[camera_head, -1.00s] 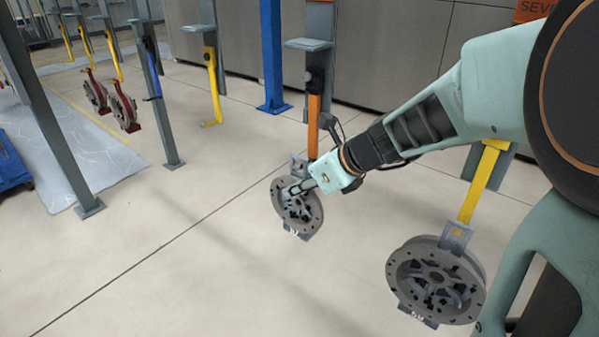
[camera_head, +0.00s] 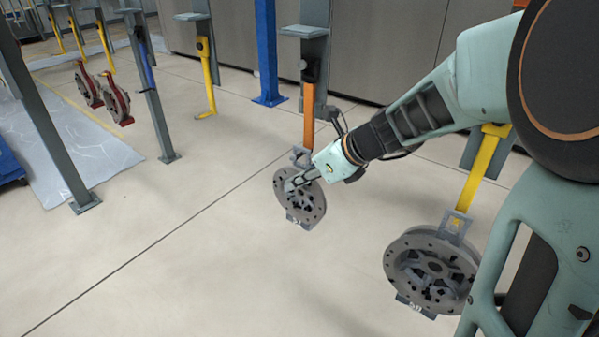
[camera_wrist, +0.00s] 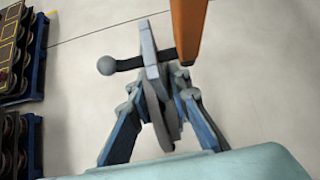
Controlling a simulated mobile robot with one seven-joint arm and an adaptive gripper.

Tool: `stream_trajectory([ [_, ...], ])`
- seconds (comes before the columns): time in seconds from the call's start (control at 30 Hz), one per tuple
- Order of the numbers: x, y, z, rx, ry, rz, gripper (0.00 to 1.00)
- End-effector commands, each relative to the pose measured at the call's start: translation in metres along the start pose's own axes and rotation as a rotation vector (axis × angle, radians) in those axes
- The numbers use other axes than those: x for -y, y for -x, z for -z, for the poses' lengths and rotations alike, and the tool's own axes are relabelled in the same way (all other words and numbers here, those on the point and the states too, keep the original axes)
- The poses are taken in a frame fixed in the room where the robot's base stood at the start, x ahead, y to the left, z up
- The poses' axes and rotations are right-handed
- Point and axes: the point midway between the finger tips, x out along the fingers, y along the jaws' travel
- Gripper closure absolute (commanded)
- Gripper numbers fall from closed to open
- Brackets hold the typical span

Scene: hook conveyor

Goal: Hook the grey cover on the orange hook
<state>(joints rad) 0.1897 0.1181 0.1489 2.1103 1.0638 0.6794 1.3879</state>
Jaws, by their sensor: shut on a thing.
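The grey cover (camera_head: 312,208) is a round, holed disc with a square bracket at its top. It hangs upright at the lower end of the orange hook (camera_head: 309,112). My gripper (camera_head: 295,183) is shut on the cover near its middle. In the wrist view, my gripper (camera_wrist: 155,108) has its fingers on both sides of the cover (camera_wrist: 150,62), seen edge-on. The orange hook (camera_wrist: 188,28) is just right of it. A dark, ball-ended bar (camera_wrist: 121,66) shows on both sides of the bracket; I cannot tell whether it passes through the opening.
Another grey cover (camera_head: 402,260) hangs on a yellow hook (camera_head: 475,180) at the right, near my arm. Red parts (camera_head: 115,98) hang at the left. A blue post (camera_head: 266,55) stands behind. The floor in front is clear.

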Motion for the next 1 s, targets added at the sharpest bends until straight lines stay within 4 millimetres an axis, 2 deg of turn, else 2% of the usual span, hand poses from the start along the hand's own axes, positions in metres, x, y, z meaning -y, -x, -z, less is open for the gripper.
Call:
stream_trajectory([
  [0.27,0.000,0.001,-0.001,0.002,0.001,0.001,1.00],
  [0.3,0.000,0.001,-0.001,0.002,0.001,0.001,0.79],
  [0.47,0.000,0.000,-0.001,0.001,0.001,0.001,0.62],
  [0.77,0.000,0.001,0.000,-0.001,0.000,0.000,0.62],
  [0.87,0.001,0.010,0.000,0.001,0.001,0.002,0.62],
  [1.0,0.001,0.033,-0.001,0.002,0.001,0.004,0.62],
])
